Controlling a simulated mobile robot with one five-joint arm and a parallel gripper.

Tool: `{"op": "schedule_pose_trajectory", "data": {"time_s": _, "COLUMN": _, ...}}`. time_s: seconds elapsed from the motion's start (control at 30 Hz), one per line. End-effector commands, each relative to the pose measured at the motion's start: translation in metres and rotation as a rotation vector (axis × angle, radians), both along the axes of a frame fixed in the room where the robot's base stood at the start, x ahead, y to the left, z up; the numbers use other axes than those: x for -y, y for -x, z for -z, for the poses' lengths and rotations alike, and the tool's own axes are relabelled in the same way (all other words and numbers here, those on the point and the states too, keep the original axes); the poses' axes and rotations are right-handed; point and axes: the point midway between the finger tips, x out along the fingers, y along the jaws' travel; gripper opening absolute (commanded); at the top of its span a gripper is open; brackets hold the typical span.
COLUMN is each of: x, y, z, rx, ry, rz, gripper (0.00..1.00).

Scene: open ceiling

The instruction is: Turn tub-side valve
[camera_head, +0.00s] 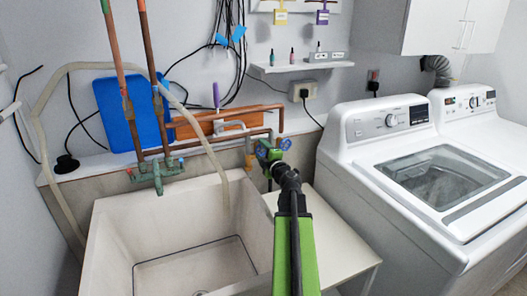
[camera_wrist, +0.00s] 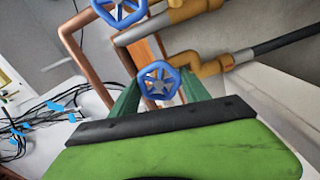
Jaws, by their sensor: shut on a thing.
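Two blue valve handwheels sit on copper and brass pipework behind the right rim of the tub (camera_head: 105,235). In the wrist view, one blue handwheel (camera_wrist: 158,80) is between the two green fingers of my gripper (camera_wrist: 160,92), which is shut on it. The other handwheel (camera_wrist: 120,10) is beyond it at the top edge, clear of the fingers. In the head view, my gripper (camera_head: 268,153) is at the pipes beside a blue handwheel (camera_head: 285,143); my wrist partly hides this area. I cannot tell for certain which handwheel is the tub-side valve.
A grey-green faucet fitting (camera_head: 158,175) and a pale hose (camera_head: 205,135) are over the tub at left. A blue board (camera_head: 125,110) leans on the wall. A white washer (camera_head: 375,145) stands at right. Black cables hang above the pipes.

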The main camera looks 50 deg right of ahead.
Motion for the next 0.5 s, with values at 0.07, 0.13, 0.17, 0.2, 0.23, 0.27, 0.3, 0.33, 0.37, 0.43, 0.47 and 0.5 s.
{"op": "schedule_pose_trajectory", "data": {"time_s": 0.07, "x": 0.0037, "y": 0.0012, "z": -0.0009, "rx": 0.000, "ry": 0.004, "rz": 0.009, "gripper": 0.13}}
{"op": "schedule_pose_trajectory", "data": {"time_s": 0.13, "x": 0.0039, "y": 0.0012, "z": -0.0010, "rx": -0.002, "ry": 0.008, "rz": 0.009, "gripper": 0.13}}
{"op": "schedule_pose_trajectory", "data": {"time_s": 0.17, "x": 0.0039, "y": 0.0011, "z": -0.0010, "rx": -0.002, "ry": 0.008, "rz": 0.009, "gripper": 0.13}}
{"op": "schedule_pose_trajectory", "data": {"time_s": 0.2, "x": 0.0039, "y": 0.0011, "z": -0.0010, "rx": -0.002, "ry": 0.009, "rz": 0.009, "gripper": 0.13}}
{"op": "schedule_pose_trajectory", "data": {"time_s": 0.23, "x": 0.0039, "y": 0.0011, "z": -0.0010, "rx": -0.002, "ry": 0.009, "rz": 0.009, "gripper": 0.13}}
{"op": "schedule_pose_trajectory", "data": {"time_s": 0.27, "x": 0.0039, "y": 0.0012, "z": -0.0011, "rx": -0.002, "ry": 0.009, "rz": 0.009, "gripper": 0.13}}
{"op": "schedule_pose_trajectory", "data": {"time_s": 0.3, "x": 0.0039, "y": 0.0012, "z": -0.0011, "rx": -0.002, "ry": 0.009, "rz": 0.009, "gripper": 0.13}}
{"op": "schedule_pose_trajectory", "data": {"time_s": 0.33, "x": 0.0039, "y": 0.0011, "z": -0.0011, "rx": -0.002, "ry": 0.008, "rz": 0.009, "gripper": 0.13}}
{"op": "schedule_pose_trajectory", "data": {"time_s": 0.37, "x": 0.0039, "y": 0.0011, "z": -0.0011, "rx": -0.002, "ry": 0.008, "rz": 0.009, "gripper": 0.13}}
{"op": "schedule_pose_trajectory", "data": {"time_s": 0.43, "x": 0.0040, "y": 0.0011, "z": -0.0012, "rx": -0.002, "ry": 0.008, "rz": 0.009, "gripper": 0.13}}
{"op": "schedule_pose_trajectory", "data": {"time_s": 0.47, "x": 0.0040, "y": 0.0011, "z": -0.0012, "rx": -0.002, "ry": 0.008, "rz": 0.009, "gripper": 0.13}}
{"op": "schedule_pose_trajectory", "data": {"time_s": 0.5, "x": 0.0039, "y": 0.0010, "z": -0.0012, "rx": -0.002, "ry": 0.008, "rz": 0.008, "gripper": 0.58}}
